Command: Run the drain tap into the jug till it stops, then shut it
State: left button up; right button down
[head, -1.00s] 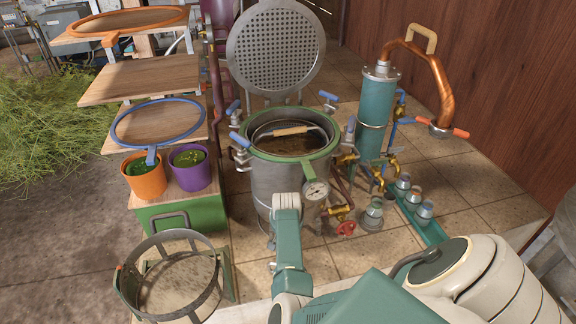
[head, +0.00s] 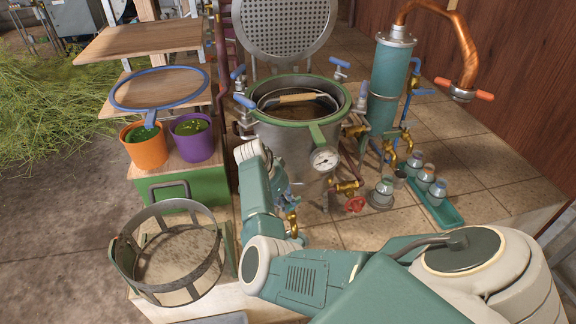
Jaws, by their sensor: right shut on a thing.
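The steel still pot (head: 300,150) with its green rim stands at the centre. A brass tap (head: 293,224), which looks like the drain tap, shows low at its front left. My right gripper (head: 287,200) reaches down there at the pot's lower side, partly behind my own arm. It is shut, apparently on the tap's handle, but the contact is small and partly hidden. I cannot make out whether the tap is open or whether liquid runs. No jug can be clearly made out below the tap; my arm covers part of that area. My left gripper is not in view.
A red handwheel valve (head: 356,203) and a pressure gauge (head: 324,159) are right of the gripper. A teal condenser (head: 389,85) and a green tray (head: 447,213) with small jars stand further right. A mesh basket (head: 168,250) stands front left, near orange (head: 145,150) and purple (head: 192,145) pots.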

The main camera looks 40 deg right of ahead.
jog(key=m+b, duration=0.1)
jog(key=b, duration=0.1)
jog(key=m+g+b, duration=0.1)
jog(key=m+b, duration=0.1)
jog(key=shift+w+f+m+y+b, duration=0.2)
jog(key=shift+w+m+y+b, duration=0.1)
jog(key=shift+w+b, duration=0.1)
jog(key=shift+w+d+r+m+g+b, duration=0.1)
jog(key=shift+r+m+g+b, duration=0.1)
jog(key=shift+m+g+b, duration=0.35)
jog(key=shift+t, duration=0.25)
jog(key=c, duration=1.6)
grip_release()
jog(key=shift+r, duration=0.1)
jog(key=v, duration=1.2)
jog(key=shift+w, duration=0.1)
